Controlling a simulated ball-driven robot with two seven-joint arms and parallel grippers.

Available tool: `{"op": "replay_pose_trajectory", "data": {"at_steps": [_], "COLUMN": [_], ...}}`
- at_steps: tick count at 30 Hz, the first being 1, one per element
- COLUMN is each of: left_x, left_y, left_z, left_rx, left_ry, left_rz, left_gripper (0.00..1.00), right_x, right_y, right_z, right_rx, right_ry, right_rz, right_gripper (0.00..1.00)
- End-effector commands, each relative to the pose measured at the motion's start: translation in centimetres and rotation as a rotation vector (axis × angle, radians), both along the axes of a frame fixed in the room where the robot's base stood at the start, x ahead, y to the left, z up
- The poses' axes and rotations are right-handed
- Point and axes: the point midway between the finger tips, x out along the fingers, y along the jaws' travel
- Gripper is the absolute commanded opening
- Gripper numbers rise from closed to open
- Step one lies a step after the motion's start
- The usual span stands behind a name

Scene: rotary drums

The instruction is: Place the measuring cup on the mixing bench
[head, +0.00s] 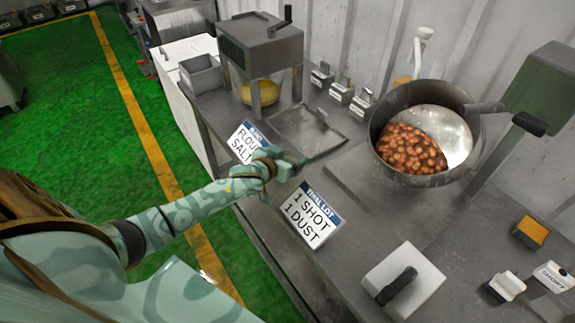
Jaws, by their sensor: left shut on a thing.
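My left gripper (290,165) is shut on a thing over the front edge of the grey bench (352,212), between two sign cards. The held thing is mostly hidden by the hand, and I cannot tell whether it is the measuring cup. A thin dark edge shows just past the fingers, beside a flat grey tray (308,130). I cannot clearly pick out a measuring cup elsewhere. My right gripper is not in view.
A steel drum (383,110) with brown pieces stands at the right. A hopper machine (260,45) stands behind the tray. Small labelled boxes (340,93) line the wall. A white block with a black handle (415,283) and a "1 SHOT 1 DUST" card (312,215) are nearer.

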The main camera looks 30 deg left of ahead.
Motion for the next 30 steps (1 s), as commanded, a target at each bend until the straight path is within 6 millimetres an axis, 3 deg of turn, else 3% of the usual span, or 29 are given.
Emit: {"op": "replay_pose_trajectory", "data": {"at_steps": [7, 20, 21, 22, 30], "left_x": [0.3, 0.3, 0.3, 0.3, 0.3], "left_y": [0.4, 0.3, 0.3, 0.3, 0.3], "left_z": [-3.4, -3.9, -3.8, -3.8, -3.5], "left_rx": [-0.001, -0.001, 0.0, 0.0, 0.001], "left_ry": [0.001, -0.001, 0.0, 0.0, -0.001], "left_rz": [0.001, 0.0, 0.0, 0.0, 0.0], "left_gripper": [0.53, 0.53, 0.9, 0.98, 1.0], "right_x": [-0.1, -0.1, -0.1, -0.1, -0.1], "right_y": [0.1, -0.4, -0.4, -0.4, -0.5], "right_z": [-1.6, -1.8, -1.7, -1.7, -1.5], "right_rx": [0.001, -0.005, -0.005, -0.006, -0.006], "right_ry": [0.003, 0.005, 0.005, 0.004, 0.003], "right_rz": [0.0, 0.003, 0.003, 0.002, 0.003], "right_gripper": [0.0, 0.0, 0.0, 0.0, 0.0]}}
